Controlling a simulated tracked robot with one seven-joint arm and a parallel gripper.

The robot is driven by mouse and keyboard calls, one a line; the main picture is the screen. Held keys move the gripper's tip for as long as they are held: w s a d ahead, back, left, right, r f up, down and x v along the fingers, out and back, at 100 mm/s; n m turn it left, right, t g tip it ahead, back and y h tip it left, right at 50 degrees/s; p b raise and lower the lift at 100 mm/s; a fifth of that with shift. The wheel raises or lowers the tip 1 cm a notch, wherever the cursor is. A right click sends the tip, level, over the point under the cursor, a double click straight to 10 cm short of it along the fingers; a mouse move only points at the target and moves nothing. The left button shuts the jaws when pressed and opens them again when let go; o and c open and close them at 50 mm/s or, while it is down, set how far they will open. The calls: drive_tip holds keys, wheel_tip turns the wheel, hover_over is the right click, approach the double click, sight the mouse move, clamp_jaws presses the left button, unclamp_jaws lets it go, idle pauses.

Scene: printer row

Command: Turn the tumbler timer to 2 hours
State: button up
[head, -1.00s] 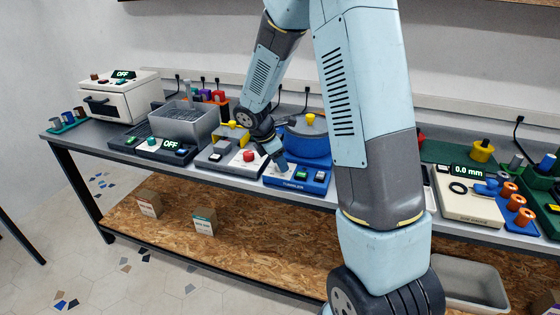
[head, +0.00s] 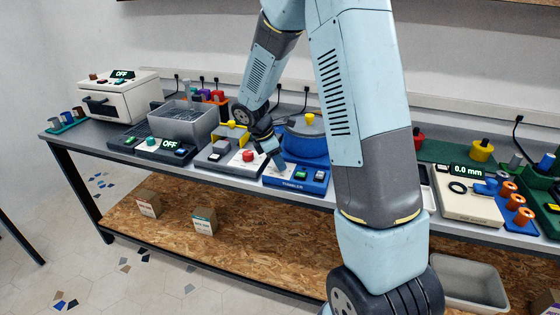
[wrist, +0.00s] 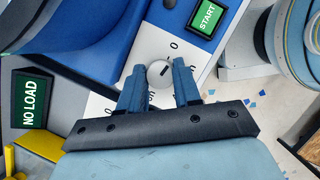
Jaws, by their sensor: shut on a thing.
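The tumbler (head: 306,143) is a blue drum on a blue base with a white panel, near the middle of the bench. In the wrist view its timer knob (wrist: 158,73) is a small round light-grey dial with a short dark mark towards its right. My gripper (wrist: 158,82) is shut on the knob, one dark blue finger on each side. Printed figures show around the dial, but the fingers hide some, so I cannot tell the setting. In the head view my gripper (head: 277,160) is at the panel's left part, and the knob is hidden.
A green START button (wrist: 207,18) is beside the dial panel, and a NO LOAD display (wrist: 30,97) is at left. In the head view a grey device with a red button (head: 248,155) stands close on the left. A calliper-like station (head: 468,195) is at right.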

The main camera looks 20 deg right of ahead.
drive_tip(key=m+g, duration=0.1)
drive_tip(key=m, duration=0.1)
drive_tip(key=m+g, duration=0.1)
drive_tip(key=m, duration=0.2)
drive_tip(key=shift+a+y, duration=0.1)
drive_tip(key=shift+y, duration=0.2)
drive_tip(key=shift+w+m+g+y, duration=0.1)
drive_tip(key=shift+m+g+y, duration=0.25)
drive_tip(key=shift+m, duration=0.85)
drive_tip(key=shift+w+m+g+y, duration=0.1)
drive_tip(key=shift+m+g+y, duration=0.2)
drive_tip(key=shift+m, duration=0.9)
drive_tip(key=o, duration=1)
drive_tip(key=shift+r, duration=0.1)
drive_tip(key=v, duration=1.3)
drive_tip(key=shift+w+a+r, duration=0.1)
drive_tip(key=shift+w+r, duration=0.05)
drive_tip(key=shift+w, duration=0.05)
